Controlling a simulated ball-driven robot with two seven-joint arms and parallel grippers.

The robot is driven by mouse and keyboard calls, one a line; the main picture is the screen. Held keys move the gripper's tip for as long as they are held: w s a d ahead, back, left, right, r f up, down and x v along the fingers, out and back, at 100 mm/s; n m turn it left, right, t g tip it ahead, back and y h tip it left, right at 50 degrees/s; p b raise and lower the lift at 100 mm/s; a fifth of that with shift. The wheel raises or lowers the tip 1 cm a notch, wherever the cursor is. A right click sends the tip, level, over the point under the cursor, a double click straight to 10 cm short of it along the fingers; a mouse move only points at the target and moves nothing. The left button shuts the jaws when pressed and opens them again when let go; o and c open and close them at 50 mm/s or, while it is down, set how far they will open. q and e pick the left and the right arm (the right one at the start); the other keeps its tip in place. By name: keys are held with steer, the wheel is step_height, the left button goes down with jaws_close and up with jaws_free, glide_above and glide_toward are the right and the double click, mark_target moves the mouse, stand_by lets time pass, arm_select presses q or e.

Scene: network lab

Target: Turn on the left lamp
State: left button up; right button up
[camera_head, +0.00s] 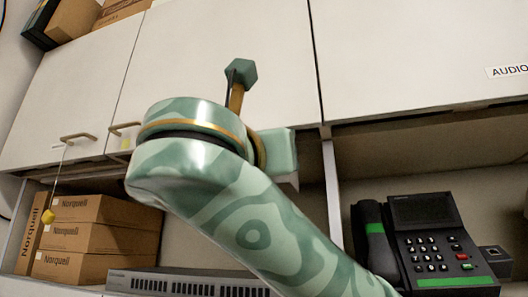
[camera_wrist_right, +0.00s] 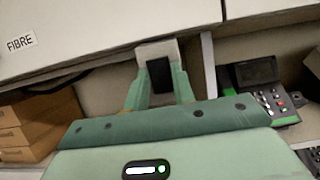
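No lamp can be clearly made out. At the far left of the head view a thin cord hangs near a cabinet handle, with a small yellow ball (camera_head: 48,216) at its end. My right arm crosses the middle of the head view and hides what lies behind it; its fingertips cannot be made out there. In the right wrist view my right gripper (camera_wrist_right: 160,82) has its two green fingers apart. A pale block with a dark face (camera_wrist_right: 160,72) shows between the fingertips, just under the cabinet edge; I cannot tell whether they touch it. My left gripper is out of view.
White wall cabinets (camera_head: 222,60) hang above open shelf bays. Brown Norquell boxes (camera_head: 95,240) stack at left, a grey slotted unit (camera_head: 190,284) lies low in the middle, and a black desk phone (camera_head: 425,240) stands at right. An upright divider (camera_head: 333,195) separates the bays.

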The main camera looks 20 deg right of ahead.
steer(key=shift+c, duration=0.6)
steer(key=shift+s+g+y+b, duration=0.1)
steer(key=shift+g+y+b, duration=0.25)
steer(key=shift+b, duration=0.65)
steer(key=shift+r+g+b, duration=0.15)
steer(key=shift+g+b, duration=0.15)
steer(key=shift+g, duration=0.15)
steer(key=shift+r+g+y, duration=0.35)
steer(key=shift+g+y, duration=0.15)
steer(key=shift+y, duration=0.05)
steer(key=o, duration=0.8)
steer(key=shift+o, duration=0.9)
steer(key=shift+a, duration=0.1)
